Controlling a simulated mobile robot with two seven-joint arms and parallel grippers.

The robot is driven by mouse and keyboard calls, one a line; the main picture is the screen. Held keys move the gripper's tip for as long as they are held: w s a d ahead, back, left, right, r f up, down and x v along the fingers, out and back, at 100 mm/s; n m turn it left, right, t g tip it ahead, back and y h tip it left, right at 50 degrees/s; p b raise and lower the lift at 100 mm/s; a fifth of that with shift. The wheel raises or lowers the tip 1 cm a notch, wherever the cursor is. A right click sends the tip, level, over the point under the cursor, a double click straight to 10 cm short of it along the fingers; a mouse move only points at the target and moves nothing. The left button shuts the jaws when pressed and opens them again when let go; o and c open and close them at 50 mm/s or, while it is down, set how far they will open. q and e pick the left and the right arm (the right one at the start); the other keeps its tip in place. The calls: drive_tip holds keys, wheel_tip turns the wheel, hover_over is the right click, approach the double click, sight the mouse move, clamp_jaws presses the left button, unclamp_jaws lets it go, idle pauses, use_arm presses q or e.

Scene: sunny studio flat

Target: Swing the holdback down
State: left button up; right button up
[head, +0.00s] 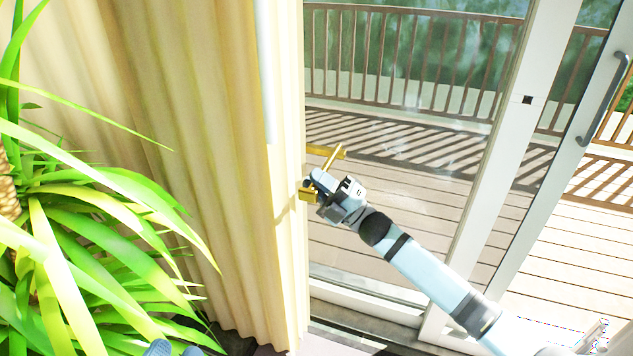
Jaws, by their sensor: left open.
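The brass holdback (331,157) is at the curtain's right edge, in front of the glass. One slanted bar and a flat bar show, with a brass part by the gripper. My right gripper (311,187) is at the holdback's lower end, its arm coming in from the lower right. Its fingers overlap the brass, so I cannot tell whether they are closed on it.
The cream curtain (205,150) hangs in folds left of the holdback. A leafy green plant (95,240) fills the left side. A sliding glass door with a white frame (512,140) and grey handle (604,98) stands at right, with a wooden deck beyond.

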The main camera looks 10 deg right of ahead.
use_arm(q)
drive_tip(key=shift+f, duration=0.1)
use_arm(e)
drive_tip(key=o, duration=0.4)
drive_tip(key=shift+f, duration=0.2)
drive_tip(key=shift+c, duration=0.2)
drive_tip(key=shift+d, duration=0.1)
drive_tip(key=shift+s+d+f, duration=0.15)
drive_tip(key=shift+d+f, duration=0.1)
use_arm(q)
drive_tip(key=f, duration=0.1)
drive_tip(key=f+g+y+p, duration=0.1)
drive_tip(key=f, duration=0.1)
drive_tip(key=shift+w+a+p, duration=0.1)
drive_tip(key=shift+a+p, duration=0.2)
drive_tip(key=shift+a, duration=0.1)
use_arm(e)
drive_tip(key=v, duration=1.3)
use_arm(q)
drive_tip(key=shift+a+r, duration=0.1)
drive_tip(key=shift+r, duration=0.15)
use_arm(e)
drive_tip(key=shift+r, duration=0.1)
